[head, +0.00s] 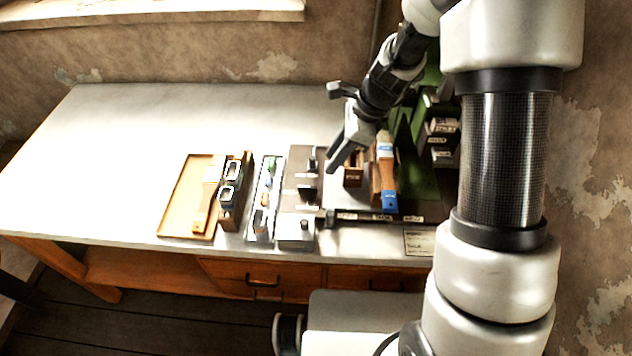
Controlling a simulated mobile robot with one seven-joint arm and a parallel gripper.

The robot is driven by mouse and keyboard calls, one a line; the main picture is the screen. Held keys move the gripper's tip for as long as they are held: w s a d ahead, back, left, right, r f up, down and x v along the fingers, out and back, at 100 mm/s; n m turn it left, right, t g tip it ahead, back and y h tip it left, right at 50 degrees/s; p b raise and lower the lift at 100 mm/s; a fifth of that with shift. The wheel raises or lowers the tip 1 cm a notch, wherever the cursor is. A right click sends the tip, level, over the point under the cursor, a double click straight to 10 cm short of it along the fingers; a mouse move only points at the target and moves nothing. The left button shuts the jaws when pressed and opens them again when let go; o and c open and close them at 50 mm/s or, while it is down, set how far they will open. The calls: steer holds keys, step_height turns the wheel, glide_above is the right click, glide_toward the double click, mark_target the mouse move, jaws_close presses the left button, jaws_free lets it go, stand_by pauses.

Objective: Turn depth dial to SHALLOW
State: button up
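The green press (432,108) stands behind and to the right, partly hidden by my arm. My gripper (333,128) is above the table, beyond the panel's far end, with its fingers spread apart and nothing visible between them.
A wooden tray (172,222), a dark block with two pale-framed pieces (231,192) and a narrow tray with small coloured items (265,196) lie left of the panel. A blue-ended wooden piece (388,180) and a labelled dark rail (375,217) are right. The table's left side is clear.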

mark_target(313, 186)
steer(key=b+x, duration=0.1)
steer(key=x, duration=1)
steer(key=shift+f, duration=0.25)
jaws_close()
